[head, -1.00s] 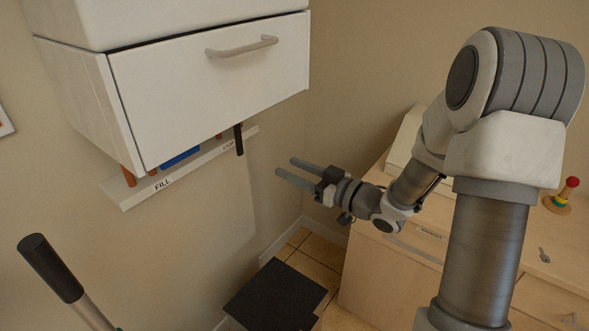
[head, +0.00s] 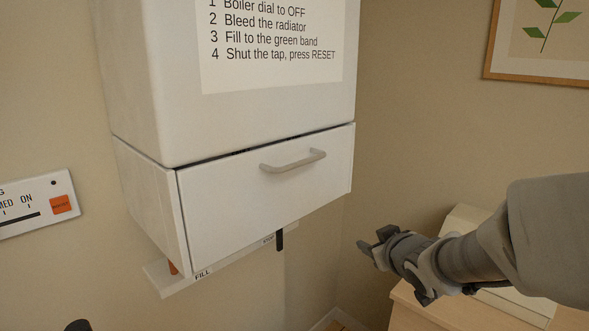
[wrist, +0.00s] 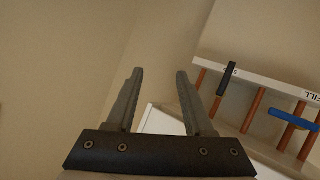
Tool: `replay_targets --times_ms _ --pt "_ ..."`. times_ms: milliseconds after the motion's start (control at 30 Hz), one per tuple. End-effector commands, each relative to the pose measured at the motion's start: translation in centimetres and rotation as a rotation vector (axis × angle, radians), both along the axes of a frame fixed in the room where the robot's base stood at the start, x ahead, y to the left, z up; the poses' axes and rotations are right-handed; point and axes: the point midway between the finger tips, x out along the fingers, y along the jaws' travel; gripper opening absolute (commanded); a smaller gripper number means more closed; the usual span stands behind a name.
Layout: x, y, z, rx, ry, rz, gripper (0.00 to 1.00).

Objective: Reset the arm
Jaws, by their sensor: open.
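My gripper (head: 368,246) is at the lower right of the head view, to the right of the white wall cabinet (head: 225,85) and its drawer front (head: 270,190). It is apart from them. In the wrist view my gripper (wrist: 158,75) has its two fingers spread with nothing between them. Beyond the fingers there is plain beige wall. My arm reaches in from the right edge of the head view.
A labelled shelf (head: 225,263) sits under the cabinet, with a black lever (head: 280,240); a blue handle (wrist: 292,120) shows in the wrist view. A control panel (head: 35,203) with an orange button is at left. A wooden cabinet (head: 415,314) stands below my arm.

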Motion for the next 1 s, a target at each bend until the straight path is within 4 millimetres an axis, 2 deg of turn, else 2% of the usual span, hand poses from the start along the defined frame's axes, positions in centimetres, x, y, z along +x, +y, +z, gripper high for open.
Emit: replay_targets --times_ms 33,100,167,300,467,600,700,833,1000 --pt "-1.2 -0.5 1.6 -0.014 0.020 -0.047 0.53" --pt "-3.0 -1.2 2.8 -0.023 0.065 -0.118 0.53" --pt "-4.9 -1.7 3.6 -0.022 0.108 -0.173 0.53" --pt "-9.8 -2.1 5.0 0.009 0.220 -0.279 0.53" --pt "-16.1 -1.1 5.8 0.082 0.369 -0.345 0.53" --pt "-21.3 0.6 5.9 0.151 0.496 -0.351 0.53" --pt "-23.9 1.7 5.8 0.189 0.566 -0.339 0.53" --pt "-25.9 2.6 5.7 0.215 0.619 -0.326 0.53" --pt "-26.4 2.8 5.5 0.220 0.635 -0.322 0.53"
